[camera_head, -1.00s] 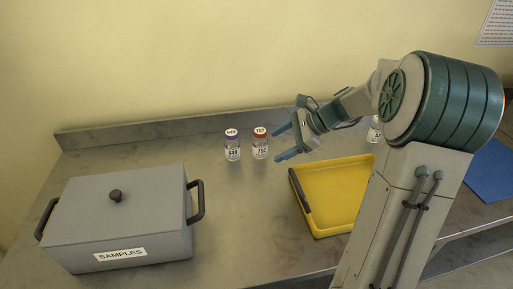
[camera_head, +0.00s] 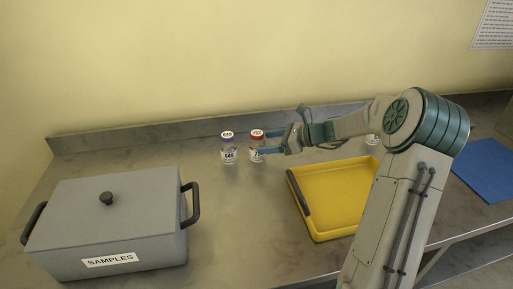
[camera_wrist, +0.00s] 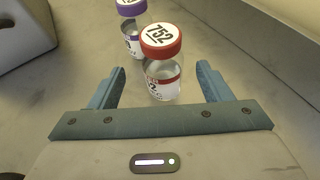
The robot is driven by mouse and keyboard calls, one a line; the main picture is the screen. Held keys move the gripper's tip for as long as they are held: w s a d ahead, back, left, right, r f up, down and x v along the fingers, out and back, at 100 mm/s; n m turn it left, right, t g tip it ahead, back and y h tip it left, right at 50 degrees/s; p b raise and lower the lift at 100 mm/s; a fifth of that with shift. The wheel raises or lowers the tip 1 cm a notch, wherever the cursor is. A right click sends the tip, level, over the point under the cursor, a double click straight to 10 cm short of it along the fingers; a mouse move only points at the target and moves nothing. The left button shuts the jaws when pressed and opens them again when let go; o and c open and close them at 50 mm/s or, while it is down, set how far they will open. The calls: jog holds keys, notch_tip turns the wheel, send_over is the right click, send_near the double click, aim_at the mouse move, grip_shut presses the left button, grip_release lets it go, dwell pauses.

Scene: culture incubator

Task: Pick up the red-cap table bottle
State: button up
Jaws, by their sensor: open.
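The red-cap bottle (camera_head: 257,147) stands upright on the metal table, with 752 on its cap. In the wrist view the red-cap bottle (camera_wrist: 162,62) stands ahead of and partly between the two blue fingers. My gripper (camera_head: 269,144) is open and level with the bottle, at its right side. In the wrist view my gripper (camera_wrist: 161,82) shows a finger on each side, with a gap to the glass. A finger hides part of the bottle's label in the head view.
A purple-cap bottle (camera_head: 228,148) marked 689 stands close to its left, and behind it in the wrist view (camera_wrist: 131,22). A grey SAMPLES box (camera_head: 106,222) is at left, a yellow tray (camera_head: 334,200) at right. Another bottle (camera_head: 373,138) is partly behind my arm. A blue mat (camera_head: 487,170) lies far right.

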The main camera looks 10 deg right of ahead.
aim_at(257, 143)
jog(key=x, duration=0.5)
jog(key=shift+w+f, duration=0.15)
jog(key=shift+w, duration=0.05)
jog(key=c, duration=1.1)
